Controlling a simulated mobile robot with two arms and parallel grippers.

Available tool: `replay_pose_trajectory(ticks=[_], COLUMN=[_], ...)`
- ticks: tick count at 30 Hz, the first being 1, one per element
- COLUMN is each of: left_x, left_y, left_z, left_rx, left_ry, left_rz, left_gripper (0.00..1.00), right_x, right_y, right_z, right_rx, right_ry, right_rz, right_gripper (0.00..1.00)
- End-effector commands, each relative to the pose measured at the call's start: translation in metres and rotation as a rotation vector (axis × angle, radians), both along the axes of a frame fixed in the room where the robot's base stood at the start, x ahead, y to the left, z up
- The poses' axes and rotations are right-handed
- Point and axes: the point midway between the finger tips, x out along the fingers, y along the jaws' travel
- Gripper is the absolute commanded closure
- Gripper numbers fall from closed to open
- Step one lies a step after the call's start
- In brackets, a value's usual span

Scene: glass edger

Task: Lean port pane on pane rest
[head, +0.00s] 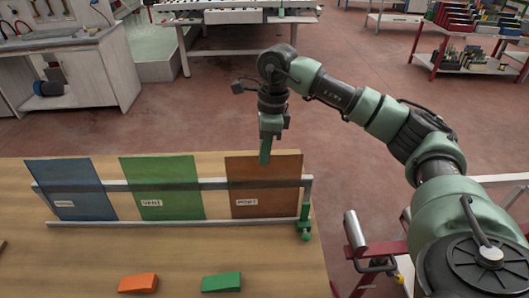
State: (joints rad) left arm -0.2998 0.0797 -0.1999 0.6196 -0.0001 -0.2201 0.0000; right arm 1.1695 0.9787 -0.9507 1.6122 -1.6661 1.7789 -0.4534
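The brown port pane (262,176), labelled "PORT", leans upright at the right end of the white pane rest (212,184). Its lower edge is by the rest's bottom rail. My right gripper (265,158) points down at the pane's top edge, its fingertip overlapping that edge in the head view. Whether the fingers grip the pane or are just apart from it cannot be told. My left gripper is not in view.
A green pane (162,175) and a blue pane (70,176) lean on the same rest to the left. An orange wedge (138,284) and a green wedge (221,282) lie on the wooden table (185,255) in front. A red-framed stand (362,243) is right of the table.

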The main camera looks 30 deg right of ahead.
Motion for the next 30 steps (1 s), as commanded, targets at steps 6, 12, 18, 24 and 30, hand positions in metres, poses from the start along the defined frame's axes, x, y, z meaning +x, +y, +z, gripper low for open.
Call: replay_pose_trajectory(ticks=[6, 12, 18, 24, 30], left_x=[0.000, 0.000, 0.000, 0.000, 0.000], left_y=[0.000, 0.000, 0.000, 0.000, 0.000], left_z=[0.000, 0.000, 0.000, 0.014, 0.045], left_rx=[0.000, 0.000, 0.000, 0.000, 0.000], left_ry=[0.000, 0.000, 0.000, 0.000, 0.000], left_rz=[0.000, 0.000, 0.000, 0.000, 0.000], left_gripper=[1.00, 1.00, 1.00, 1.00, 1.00], right_x=[0.000, 0.000, 0.000, 0.001, 0.003], right_y=[0.000, 0.000, 0.000, 0.000, -0.002], right_z=[0.001, 0.000, -0.001, 0.017, 0.057], right_rx=[0.001, 0.001, 0.000, 0.000, 0.000], right_ry=[-0.002, -0.001, 0.001, 0.000, -0.001], right_rz=[0.000, 0.000, 0.000, 0.000, 0.000], right_gripper=[0.70, 0.70, 0.70, 0.70, 0.70])
